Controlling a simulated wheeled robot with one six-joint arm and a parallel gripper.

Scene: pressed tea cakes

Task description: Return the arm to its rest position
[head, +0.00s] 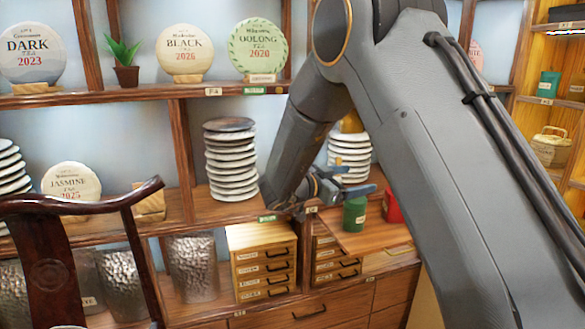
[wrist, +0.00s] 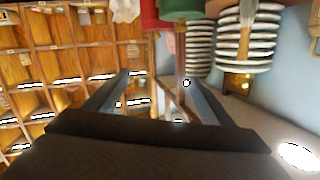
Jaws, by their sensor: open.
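My arm reaches up and across the right half of the head view, then bends down. My gripper (head: 348,182) is at its lower end, in front of the shelf, just above and left of a green canister (head: 354,213). In the wrist view my gripper (wrist: 157,88) shows two fingers spread apart with nothing between them. The arm hides part of the shelving behind it.
Wooden shelves hold round tea cakes, such as the dark one (head: 32,53), and stacked discs (head: 230,160). A red canister (head: 392,205) stands near the green one. A drawer box (head: 262,265) sits below. A dark chair (head: 60,260) stands at front left.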

